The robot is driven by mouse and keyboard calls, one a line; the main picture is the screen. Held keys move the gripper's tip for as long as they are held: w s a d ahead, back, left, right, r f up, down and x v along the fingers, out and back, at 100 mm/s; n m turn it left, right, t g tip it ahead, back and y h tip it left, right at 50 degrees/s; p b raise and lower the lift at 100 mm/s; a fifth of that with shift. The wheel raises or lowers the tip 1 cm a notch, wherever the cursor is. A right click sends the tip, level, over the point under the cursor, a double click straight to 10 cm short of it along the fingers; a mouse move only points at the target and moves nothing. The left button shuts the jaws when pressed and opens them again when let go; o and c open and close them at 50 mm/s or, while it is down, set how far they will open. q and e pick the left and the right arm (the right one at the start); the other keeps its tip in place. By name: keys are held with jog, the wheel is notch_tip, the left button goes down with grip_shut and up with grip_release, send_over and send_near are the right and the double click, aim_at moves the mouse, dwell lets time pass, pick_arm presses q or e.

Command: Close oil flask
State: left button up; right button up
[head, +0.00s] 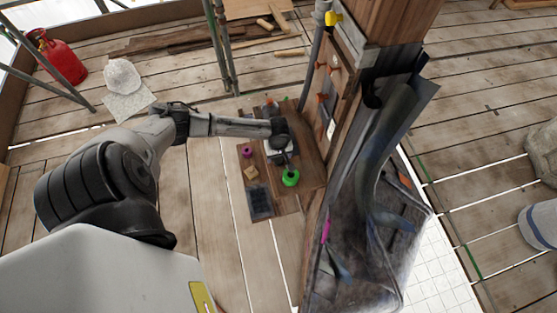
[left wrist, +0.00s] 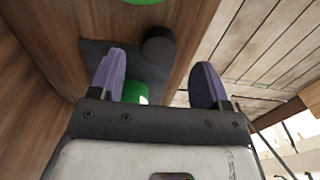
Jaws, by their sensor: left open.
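My left gripper (head: 287,160) reaches over the small wooden bench from the left in the head view. In the left wrist view the left gripper (left wrist: 158,82) is open, its two purple-grey fingers wide apart with nothing clamped between them. A bright green round thing (head: 289,178) lies just beyond the fingertips in the head view. In the left wrist view a green piece (left wrist: 135,91) with a pale edge shows near the left finger, partly hidden by the gripper body. A black round cap-like piece (left wrist: 158,45) stands on a dark plate. I cannot tell which piece is the oil flask.
The bench (head: 309,172) also holds a dark tray (head: 260,203), a small tan block (head: 251,173) and a purple piece (head: 247,152). A wooden post (head: 395,22) and a dark draped bag (head: 365,250) stand close on the right. A red canister (head: 62,58) is far left.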

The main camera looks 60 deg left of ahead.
aim_at(279, 160)
pick_arm(q)
jog(key=shift+f, duration=1.75)
jog(key=shift+c, duration=0.5)
jog(key=c, duration=0.9)
